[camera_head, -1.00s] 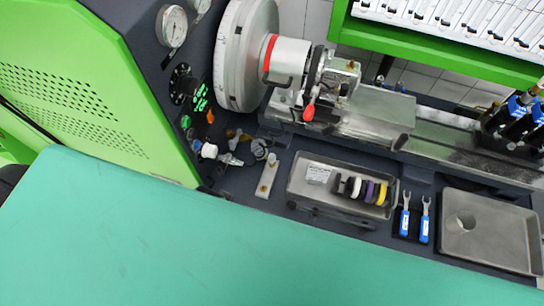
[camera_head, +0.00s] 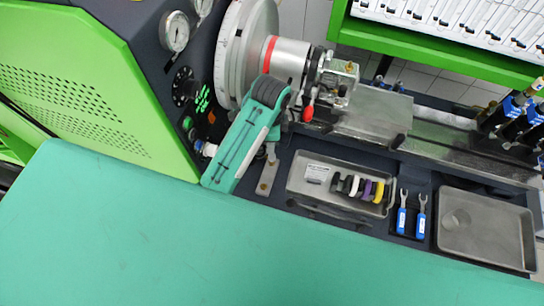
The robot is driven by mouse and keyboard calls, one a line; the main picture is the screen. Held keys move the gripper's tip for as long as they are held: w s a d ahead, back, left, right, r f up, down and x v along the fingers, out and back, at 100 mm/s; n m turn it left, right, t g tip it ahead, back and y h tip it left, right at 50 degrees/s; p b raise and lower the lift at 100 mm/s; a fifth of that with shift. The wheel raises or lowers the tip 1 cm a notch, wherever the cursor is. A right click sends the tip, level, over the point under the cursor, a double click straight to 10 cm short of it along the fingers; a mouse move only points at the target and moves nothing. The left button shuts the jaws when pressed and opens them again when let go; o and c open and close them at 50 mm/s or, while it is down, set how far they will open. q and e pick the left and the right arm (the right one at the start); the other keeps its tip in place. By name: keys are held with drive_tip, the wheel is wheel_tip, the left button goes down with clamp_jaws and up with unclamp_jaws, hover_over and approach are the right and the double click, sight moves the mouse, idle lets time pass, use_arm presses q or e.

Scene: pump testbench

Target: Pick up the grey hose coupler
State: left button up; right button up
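I cannot pick out the grey hose coupler for certain. A white fitting (camera_head: 208,149) shows at the foot of the green panel, just left of my arm. The small metal fittings to its right are now hidden behind one of my arms, a teal link with a dark grey joint at its upper end. I cannot tell which arm it is. Neither gripper's fingers show.
A chuck (camera_head: 231,60) and a valve with a red-tipped lever (camera_head: 308,112) stand behind the arm. A metal bracket (camera_head: 267,180) lies right of it. Farther right are a tray of coloured rings (camera_head: 318,202), two blue-handled wrenches (camera_head: 402,222) and another metal tray (camera_head: 490,243).

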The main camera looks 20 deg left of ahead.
sight(272, 155)
use_arm(q)
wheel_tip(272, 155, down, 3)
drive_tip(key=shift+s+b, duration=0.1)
drive_tip(key=shift+b, duration=0.35)
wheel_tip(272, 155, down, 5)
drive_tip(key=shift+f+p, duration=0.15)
drive_tip(key=shift+p, duration=0.75)
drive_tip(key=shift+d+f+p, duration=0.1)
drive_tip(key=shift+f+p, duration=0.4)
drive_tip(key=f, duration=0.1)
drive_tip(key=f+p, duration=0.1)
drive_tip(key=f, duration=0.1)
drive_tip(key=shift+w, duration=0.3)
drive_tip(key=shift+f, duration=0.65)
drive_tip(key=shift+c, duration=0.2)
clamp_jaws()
